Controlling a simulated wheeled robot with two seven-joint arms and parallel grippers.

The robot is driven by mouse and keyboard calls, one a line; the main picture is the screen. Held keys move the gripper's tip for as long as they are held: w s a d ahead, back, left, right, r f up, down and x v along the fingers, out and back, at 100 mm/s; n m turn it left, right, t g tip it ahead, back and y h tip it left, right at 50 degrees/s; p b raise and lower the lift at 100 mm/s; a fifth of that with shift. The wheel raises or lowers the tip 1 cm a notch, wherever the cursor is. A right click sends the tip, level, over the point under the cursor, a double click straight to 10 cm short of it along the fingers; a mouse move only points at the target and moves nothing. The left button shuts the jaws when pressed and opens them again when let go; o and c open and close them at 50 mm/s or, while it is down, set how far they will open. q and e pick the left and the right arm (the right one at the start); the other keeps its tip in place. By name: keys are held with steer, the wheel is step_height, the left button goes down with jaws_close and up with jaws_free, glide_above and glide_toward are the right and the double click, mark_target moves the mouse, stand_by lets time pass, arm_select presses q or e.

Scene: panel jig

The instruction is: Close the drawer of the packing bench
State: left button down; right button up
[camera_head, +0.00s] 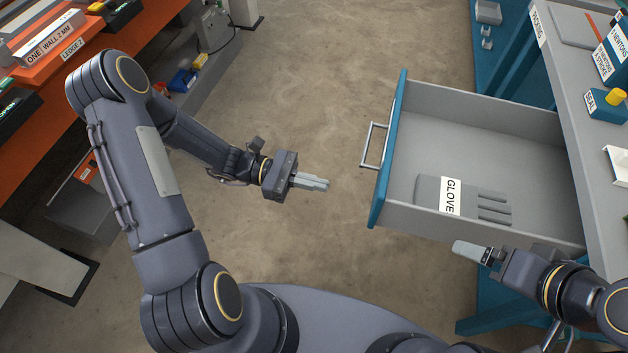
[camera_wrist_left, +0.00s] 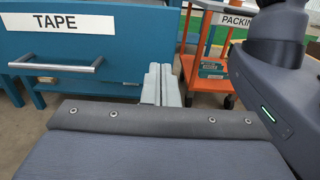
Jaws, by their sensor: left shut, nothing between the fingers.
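The drawer (camera_head: 480,118) of the packing bench (camera_head: 570,75) is pulled out, with a grey inside, a blue front and a metal bar handle (camera_head: 372,146) facing left. My left gripper (camera_head: 326,184) is shut and empty, apart from the drawer, left of its front and slightly nearer than the handle. In the left wrist view its fingers (camera_wrist_left: 161,85) show beside a blue front labelled TAPE (camera_wrist_left: 90,55) with a bar handle. My right gripper (camera_head: 462,248) is beside the drawer's near side wall; its finger gap cannot be made out.
A grey item labelled GLOVE (camera_head: 432,190) lies in the drawer. The bench top holds a blue SEAL box (camera_head: 604,104) and other items. An orange workbench (camera_head: 145,35) with boxes is at the left. Open floor (camera_head: 330,80) lies between the benches.

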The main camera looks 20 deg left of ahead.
arm_select(q)
steer(key=d, duration=1)
steer(key=shift+b, duration=0.35)
arm_select(e)
steer(key=shift+f, duration=0.45)
arm_select(q)
steer(key=shift+d, duration=0.1)
